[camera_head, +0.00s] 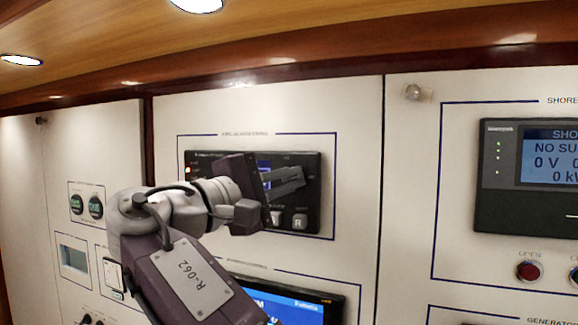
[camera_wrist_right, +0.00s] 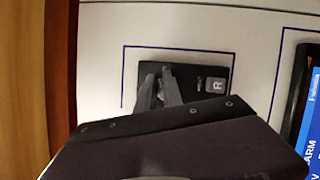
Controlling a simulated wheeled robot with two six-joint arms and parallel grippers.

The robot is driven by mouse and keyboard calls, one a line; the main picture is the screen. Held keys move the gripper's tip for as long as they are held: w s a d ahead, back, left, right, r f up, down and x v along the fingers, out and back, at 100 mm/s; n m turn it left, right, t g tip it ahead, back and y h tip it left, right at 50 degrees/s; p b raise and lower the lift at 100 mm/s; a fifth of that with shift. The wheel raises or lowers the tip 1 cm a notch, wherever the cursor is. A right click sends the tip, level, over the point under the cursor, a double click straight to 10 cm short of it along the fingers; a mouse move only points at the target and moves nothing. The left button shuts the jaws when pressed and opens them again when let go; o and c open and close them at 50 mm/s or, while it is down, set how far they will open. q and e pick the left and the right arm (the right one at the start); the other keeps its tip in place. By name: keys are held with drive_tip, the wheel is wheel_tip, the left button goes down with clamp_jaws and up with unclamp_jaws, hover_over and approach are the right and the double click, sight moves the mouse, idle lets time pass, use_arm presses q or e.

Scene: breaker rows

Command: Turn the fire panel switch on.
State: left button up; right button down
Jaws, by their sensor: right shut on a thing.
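The fire panel (camera_head: 313,165) is a dark rectangular unit on the white wall, inside a thin blue outline. It carries a small orange light at its left, a blue display and a button marked R (camera_head: 300,221). My right gripper (camera_head: 301,178) reaches across the panel's middle, its grey fingers close to the face. In the right wrist view the fingers (camera_wrist_right: 167,72) come together against the fire panel (camera_wrist_right: 213,66), left of the R button (camera_wrist_right: 217,86). The gripper is shut on the fire panel switch, which the fingers hide; its position cannot be read. My left gripper is not in view.
A blue-screen display (camera_head: 290,301) sits below the fire panel. A shore-power display (camera_head: 545,165) is on the right wall section, with a red button (camera_head: 529,270) under it. A wooden overhang (camera_head: 300,35) runs above.

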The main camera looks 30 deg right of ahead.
drive_tip(key=shift+m+g+y+p, duration=0.3)
drive_tip(key=shift+m+y+p, duration=0.2)
drive_tip(key=shift+m+p, duration=0.75)
drive_tip(key=shift+m, duration=0.45)
drive_tip(key=c, duration=1.5)
unclamp_jaws()
drive_tip(key=shift+w+f, duration=0.1)
drive_tip(key=p+v, duration=0.1)
drive_tip(key=v, duration=0.7)
drive_tip(key=shift+a, duration=0.35)
